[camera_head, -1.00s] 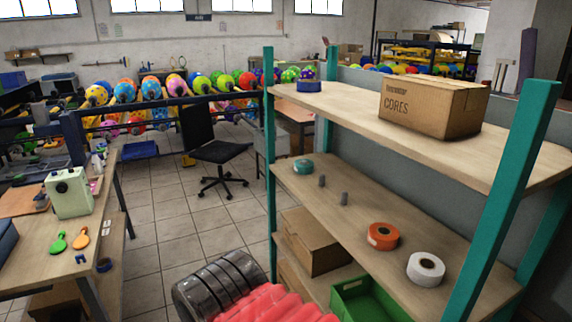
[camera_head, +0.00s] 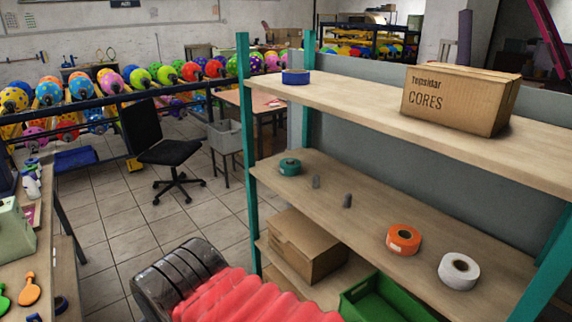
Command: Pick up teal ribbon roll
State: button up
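The teal ribbon roll (camera_head: 290,167) lies on the middle board (camera_head: 380,215) of the shelf, near its far left end, close to the teal upright post. It looks like a small flat ring lying on its side. An orange roll (camera_head: 403,239) and a white roll (camera_head: 459,271) lie farther right on the same board. My gripper is not in view, so its state does not show.
A blue roll (camera_head: 296,77) and a cardboard box (camera_head: 460,99) sit on the top board. Below are another carton (camera_head: 307,245) and a green bin (camera_head: 385,300). A black chair (camera_head: 170,152) stands on the tiled floor left of the shelf. A workbench edges the left side.

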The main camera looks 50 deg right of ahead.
aim_at(286, 170)
jog(key=z, duration=0.3)
jog(key=i, duration=0.7)
jog(key=z, duration=0.6)
jog(key=i, duration=0.5)
jog(key=z, duration=0.3)
